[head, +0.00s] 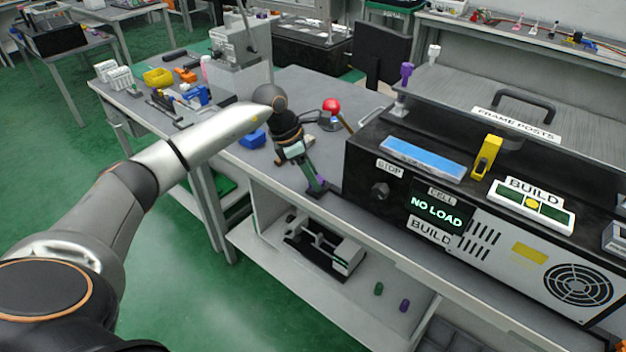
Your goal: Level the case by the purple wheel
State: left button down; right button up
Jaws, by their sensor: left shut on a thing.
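The case (365,165) is a long black box on the bench at the right, with a lit screen reading NO LOAD. A level vial (531,203) with a yellow spot in green sits on top by a BUILD label. My left gripper (316,181) points down at the left end of the case. It is shut on a small purple piece (321,182), which looks like the purple wheel; the fingers partly hide it. The exact grip is too small to make out. The case's tilt is hard to judge. My right gripper is not in view.
A red-knobbed lever (331,106) stands just behind my left gripper. A blue block (252,139) lies to its left.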

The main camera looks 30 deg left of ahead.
pick_arm(q)
jog(key=shift+m, duration=0.6)
jog(key=shift+b, duration=0.3)
jog(key=shift+c, duration=2.2)
grip_release()
jog(key=shift+g, duration=0.3)
jog(key=v, duration=1.2)
jog(key=shift+a+r, duration=0.25)
jog(key=shift+f, duration=0.1)
